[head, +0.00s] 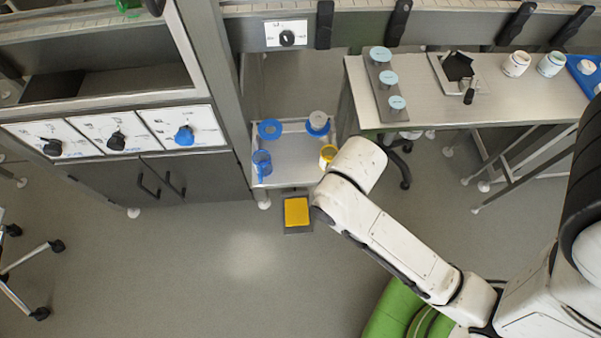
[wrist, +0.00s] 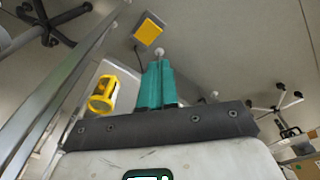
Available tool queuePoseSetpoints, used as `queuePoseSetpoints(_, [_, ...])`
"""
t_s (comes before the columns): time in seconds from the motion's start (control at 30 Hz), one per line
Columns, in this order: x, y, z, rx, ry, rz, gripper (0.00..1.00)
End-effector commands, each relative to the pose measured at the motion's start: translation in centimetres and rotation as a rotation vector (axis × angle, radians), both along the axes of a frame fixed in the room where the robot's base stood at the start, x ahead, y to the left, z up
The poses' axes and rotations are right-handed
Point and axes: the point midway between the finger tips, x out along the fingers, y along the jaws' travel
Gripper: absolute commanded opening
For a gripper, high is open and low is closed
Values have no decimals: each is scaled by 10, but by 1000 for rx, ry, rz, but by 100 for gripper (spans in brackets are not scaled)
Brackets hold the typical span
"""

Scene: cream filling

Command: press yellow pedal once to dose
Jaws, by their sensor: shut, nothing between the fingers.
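The yellow pedal (head: 297,211) sits in a dark frame on the grey floor, just in front of the small metal table. It also shows in the wrist view (wrist: 148,31), past the fingertips and slightly to their left. My gripper (wrist: 159,68) has teal fingers pressed together, with nothing between them. The fingers point towards the pedal's side of the floor and appear apart from it in the picture. In the head view my white arm reaches to the pedal's right and hides the gripper.
The small table (head: 285,178) holds a blue mug (head: 262,163), a yellow mug (head: 327,156) and blue round pieces at the back. A dark cabinet (head: 195,178) stands left, a long steel table (head: 432,105) right. Floor in front of the pedal is clear.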

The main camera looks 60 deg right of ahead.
Motion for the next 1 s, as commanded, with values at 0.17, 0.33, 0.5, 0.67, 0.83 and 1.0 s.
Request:
queuePoseSetpoints(0.17, [0, 0, 0, 0, 0, 0, 0])
queuePoseSetpoints(0.33, [3, 0, -22, 6, -4, -22, 0])
queuePoseSetpoints(0.5, [12, -1, -81, 26, -18, -91, 0])
queuePoseSetpoints(0.67, [24, -3, -145, 52, -35, -181, 0])
queuePoseSetpoints(0.83, [36, -4, -211, 83, -55, -283, 0])
queuePoseSetpoints(1.0, [52, -7, -280, 126, -77, -417, 0])
